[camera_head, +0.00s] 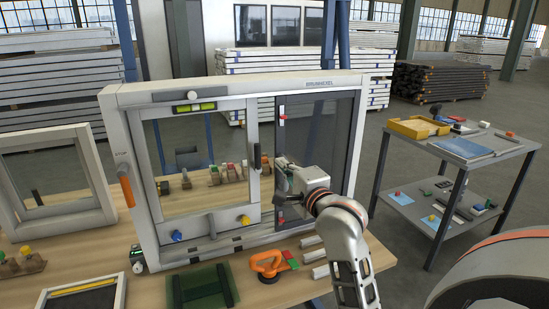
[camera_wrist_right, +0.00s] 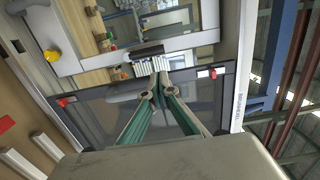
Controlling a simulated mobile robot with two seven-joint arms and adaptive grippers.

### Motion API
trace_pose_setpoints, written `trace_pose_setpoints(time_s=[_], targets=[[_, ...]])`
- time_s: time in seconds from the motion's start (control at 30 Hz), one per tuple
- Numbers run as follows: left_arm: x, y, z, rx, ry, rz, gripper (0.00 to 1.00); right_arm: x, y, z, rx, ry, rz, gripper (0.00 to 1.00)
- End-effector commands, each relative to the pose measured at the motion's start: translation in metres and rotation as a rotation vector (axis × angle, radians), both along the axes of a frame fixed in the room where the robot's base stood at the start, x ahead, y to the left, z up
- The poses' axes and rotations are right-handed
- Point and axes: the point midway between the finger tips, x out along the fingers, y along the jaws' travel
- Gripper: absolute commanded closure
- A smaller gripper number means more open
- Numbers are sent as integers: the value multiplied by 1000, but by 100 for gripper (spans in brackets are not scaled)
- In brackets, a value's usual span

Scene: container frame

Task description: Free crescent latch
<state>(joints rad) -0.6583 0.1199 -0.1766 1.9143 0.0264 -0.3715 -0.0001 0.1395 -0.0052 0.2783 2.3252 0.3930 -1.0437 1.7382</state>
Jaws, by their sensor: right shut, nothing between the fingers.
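The large pale window frame (camera_head: 230,85) stands upright on the bench, with a light sash on the left and a dark sash (camera_head: 320,140) on the right. A small black latch-like part (camera_head: 257,157) sits on the stile where the sashes meet. It appears to be the dark part in the right wrist view (camera_wrist_right: 146,51), just beyond my fingertips. My right gripper (camera_head: 281,172) is shut and empty in front of the dark sash, close to that stile. The wrist view shows its green-sided fingers together (camera_wrist_right: 157,84). Contact with the latch cannot be told. My left gripper is out of view.
An orange suction lifter (camera_head: 268,265), a green pad (camera_head: 202,288) and pale profile pieces (camera_head: 313,256) lie on the bench before the frame. A smaller frame (camera_head: 50,180) stands at left. A two-level cart (camera_head: 455,150) stands apart at right, with floor between.

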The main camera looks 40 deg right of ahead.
Motion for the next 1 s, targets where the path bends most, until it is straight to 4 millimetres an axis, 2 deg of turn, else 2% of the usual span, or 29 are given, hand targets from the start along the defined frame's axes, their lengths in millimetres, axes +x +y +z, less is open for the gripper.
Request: trace_pose_setpoints(time_s=[0.5,0.7,1.0], targets=[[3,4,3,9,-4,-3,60,79,-15,1,-2,-1,0,100],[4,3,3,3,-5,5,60,91,-17,1,-1,-1,0,100],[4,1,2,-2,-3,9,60,92,-17,0,-1,-1,0,100]])
